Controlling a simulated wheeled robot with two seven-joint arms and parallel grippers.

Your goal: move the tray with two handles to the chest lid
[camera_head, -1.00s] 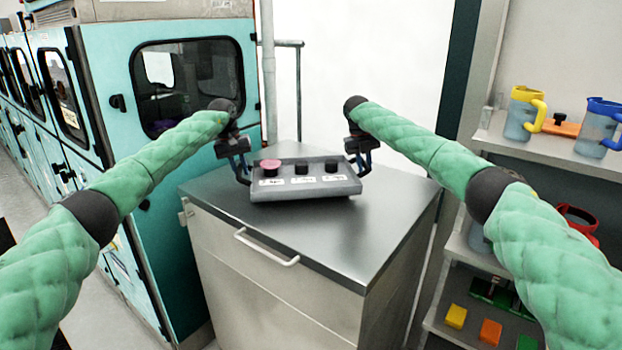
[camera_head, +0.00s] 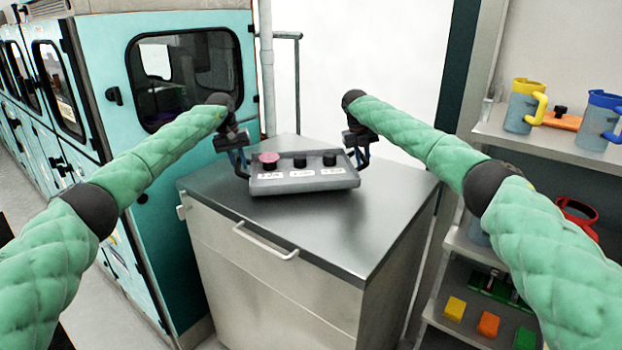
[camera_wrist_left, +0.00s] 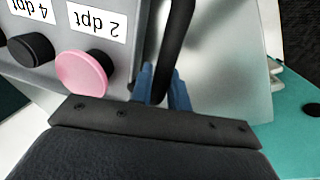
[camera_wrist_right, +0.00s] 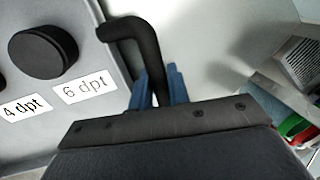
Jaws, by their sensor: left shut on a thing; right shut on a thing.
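The grey tray (camera_head: 305,182) is at the chest lid (camera_head: 330,230), towards its back half; I cannot tell whether it touches the metal. It carries a pink knob (camera_head: 268,158) and two black knobs (camera_head: 300,161), with white labels in front. My left gripper (camera_head: 236,160) is shut on the tray's left black handle, also seen in the left wrist view (camera_wrist_left: 178,45). My right gripper (camera_head: 359,158) is shut on the right black handle, also seen in the right wrist view (camera_wrist_right: 146,45). The tray looks nearly level.
A teal cabinet (camera_head: 180,200) with a window stands close on the left. On the right a shelf (camera_head: 550,142) holds a yellow-handled jug (camera_head: 524,105), a blue-handled jug (camera_head: 597,120) and coloured blocks (camera_head: 488,325). The lid's front is clear, above the chest's handle (camera_head: 265,241).

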